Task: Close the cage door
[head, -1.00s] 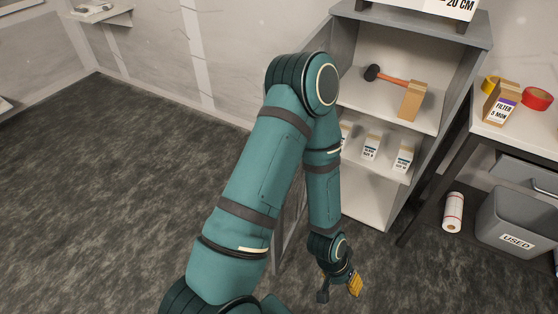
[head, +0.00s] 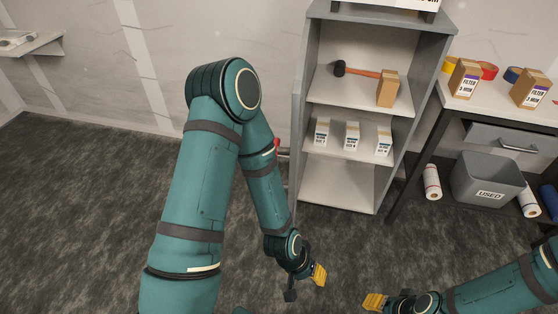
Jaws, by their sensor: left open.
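The grey cabinet (head: 313,70) stands open at the front, with its shelves exposed. A thin grey panel, apparently the cage door (head: 297,115), stands at its left side, seen nearly edge-on and swung away from the opening. A red-tipped fitting (head: 277,147) sticks out beside it, partly behind my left arm. My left gripper (head: 305,285) is open and empty, low in front of the cabinet and apart from the panel. My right gripper (head: 372,302) is at the bottom edge, to the right of the left one; only a yellow finger shows clearly.
A hammer (head: 360,72) and a carton (head: 388,90) lie on the upper shelf, with small boxes (head: 352,136) below. A bench (head: 487,108) with filter boxes stands to the right. Under it are a grey USED bin (head: 487,182) and a roll (head: 432,182). The floor at left is clear.

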